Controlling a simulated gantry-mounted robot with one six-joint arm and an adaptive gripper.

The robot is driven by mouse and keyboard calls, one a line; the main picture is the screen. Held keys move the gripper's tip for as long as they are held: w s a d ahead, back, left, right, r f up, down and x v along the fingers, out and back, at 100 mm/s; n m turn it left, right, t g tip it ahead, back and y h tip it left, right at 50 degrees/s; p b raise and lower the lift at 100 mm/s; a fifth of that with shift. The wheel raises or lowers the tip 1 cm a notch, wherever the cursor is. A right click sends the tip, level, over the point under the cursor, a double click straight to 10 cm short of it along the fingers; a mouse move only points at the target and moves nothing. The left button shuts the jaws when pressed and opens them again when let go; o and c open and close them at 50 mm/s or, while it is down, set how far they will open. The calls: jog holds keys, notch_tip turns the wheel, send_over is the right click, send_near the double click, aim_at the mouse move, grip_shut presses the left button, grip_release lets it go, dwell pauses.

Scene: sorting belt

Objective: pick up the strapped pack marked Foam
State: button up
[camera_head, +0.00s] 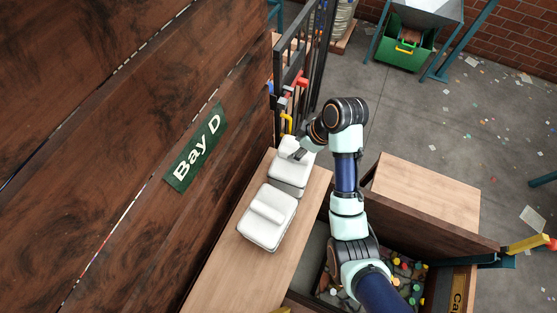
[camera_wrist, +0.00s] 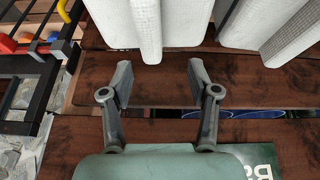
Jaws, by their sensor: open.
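Two white packs lie on a light wooden top beside the dark plank wall, one nearer (camera_head: 260,231) and one farther (camera_head: 289,175). Each has a raised white bar across it. I can read no Foam marking on either. In the wrist view the farther pack (camera_wrist: 185,22) is at the top centre-left and the nearer pack (camera_wrist: 245,25) at the top right. My gripper (camera_head: 297,155) is over the farther pack in the head view. In the wrist view my gripper (camera_wrist: 160,72) is open, with nothing between its fingertips, and the packs appear beyond the tips.
The plank wall with a green Bay D sign (camera_head: 196,147) rises close on the left. A black rail fence (camera_head: 304,62) stands just past the packs. A bin of small coloured items (camera_head: 407,278) and a wooden box (camera_head: 425,193) are to the right.

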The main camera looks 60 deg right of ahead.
aim_at(293, 166)
jog(key=shift+s+d+r, duration=0.45)
jog(key=shift+s+d, duration=0.15)
jog(key=shift+s, duration=0.2)
jog(key=shift+s+f, duration=0.15)
jog(key=x, duration=0.2)
jog(key=shift+f+b, duration=0.3)
jog(key=shift+b, duration=0.1)
jog(key=p+x, duration=0.1)
jog(key=x, duration=0.3)
jog(key=shift+w+d+f, duration=0.15)
jog(key=shift+w+f, duration=0.15)
jog(key=shift+w, duration=0.05)
jog(key=shift+w+f, duration=0.1)
jog(key=shift+f, duration=0.2)
jog(key=shift+f, duration=0.2)
grip_shut()
